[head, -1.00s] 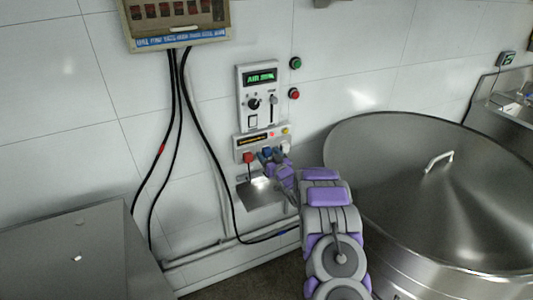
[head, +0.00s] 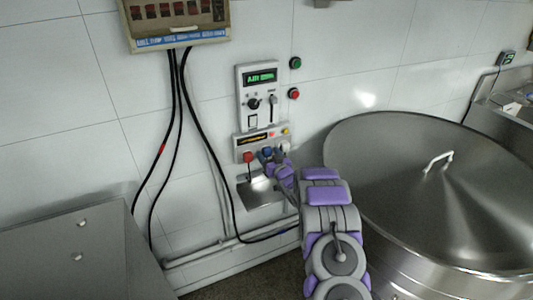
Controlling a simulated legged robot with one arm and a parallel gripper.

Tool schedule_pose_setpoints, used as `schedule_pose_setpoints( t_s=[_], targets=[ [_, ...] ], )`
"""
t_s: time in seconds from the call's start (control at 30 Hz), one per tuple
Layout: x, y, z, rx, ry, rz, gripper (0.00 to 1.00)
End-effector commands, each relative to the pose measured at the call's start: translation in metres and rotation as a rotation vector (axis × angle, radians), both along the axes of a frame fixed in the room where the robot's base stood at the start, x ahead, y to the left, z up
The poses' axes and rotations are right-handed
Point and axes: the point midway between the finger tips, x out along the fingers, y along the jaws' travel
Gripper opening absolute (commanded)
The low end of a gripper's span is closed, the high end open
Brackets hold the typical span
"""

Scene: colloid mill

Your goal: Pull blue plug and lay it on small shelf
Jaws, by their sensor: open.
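The blue plug (head: 266,152) sits in the socket panel (head: 249,141) on the wall, between a red plug (head: 248,157) at its left and a pale one at its right, which is partly hidden. My gripper (head: 270,158) is open right at the blue plug; whether its fingers touch the plug is too small to tell. The small shelf (head: 254,196) is a bare metal ledge on the wall below the panel. My arm hides part of its right side.
A large steel vessel with a domed lid (head: 410,170) stands close at the right. A steel cabinet (head: 70,255) fills the lower left. Black cables (head: 213,150) hang from the breaker box (head: 180,22). A control unit (head: 257,95) is above the sockets.

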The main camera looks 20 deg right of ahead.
Motion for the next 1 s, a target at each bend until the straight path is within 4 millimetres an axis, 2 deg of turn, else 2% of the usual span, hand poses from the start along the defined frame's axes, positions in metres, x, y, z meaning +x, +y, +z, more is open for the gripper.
schedule_pose_setpoints(
  t_s=[0.57, 1.0],
  targets=[
    [0.0000, 0.0003, 0.0000, 0.000, 0.000, 0.000, 0.70],
    [0.0000, 0.0002, 0.0000, 0.000, 0.000, 0.000, 0.30]
  ],
)
